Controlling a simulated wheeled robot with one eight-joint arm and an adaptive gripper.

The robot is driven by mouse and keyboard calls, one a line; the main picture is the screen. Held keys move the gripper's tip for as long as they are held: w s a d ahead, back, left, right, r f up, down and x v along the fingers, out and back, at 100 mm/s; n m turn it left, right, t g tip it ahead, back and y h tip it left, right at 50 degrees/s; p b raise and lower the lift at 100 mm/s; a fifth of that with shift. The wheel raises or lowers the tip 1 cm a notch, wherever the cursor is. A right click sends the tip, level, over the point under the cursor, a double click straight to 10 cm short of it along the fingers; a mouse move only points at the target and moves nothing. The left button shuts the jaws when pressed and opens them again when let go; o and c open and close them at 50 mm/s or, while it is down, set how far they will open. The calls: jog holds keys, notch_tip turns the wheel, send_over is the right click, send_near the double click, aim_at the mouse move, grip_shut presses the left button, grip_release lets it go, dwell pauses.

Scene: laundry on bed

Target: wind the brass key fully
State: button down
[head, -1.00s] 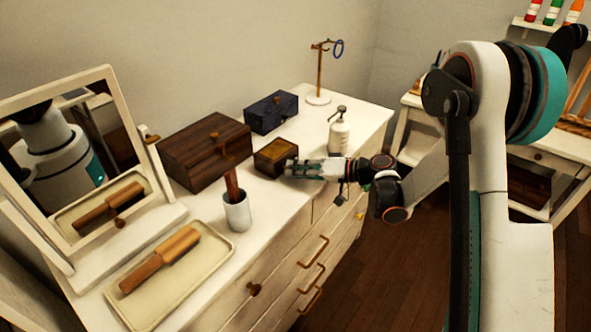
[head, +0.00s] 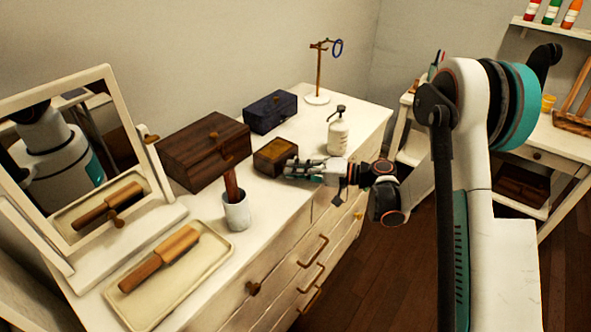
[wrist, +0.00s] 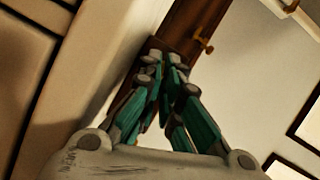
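A small dark wooden box with a yellowish top panel (head: 275,152) sits on the white dresser. My gripper (head: 291,169) reaches in from the right, with its fingertips at the box's right side. In the wrist view my gripper's green fingers (wrist: 168,65) converge, their tips close together against a dark brown surface. No brass key can be made out; the fingertips cover the spot where they meet the box. Whether they are shut on something is hidden.
A larger wooden box (head: 190,158) stands left of the small box, a dark blue box (head: 270,112) behind. A white pump bottle (head: 338,135) stands just behind my gripper. A cup (head: 237,212), a tray (head: 205,278) and a mirror (head: 106,75) are to the left.

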jog(key=c, duration=1.8)
grip_release()
jog(key=shift+v, duration=4)
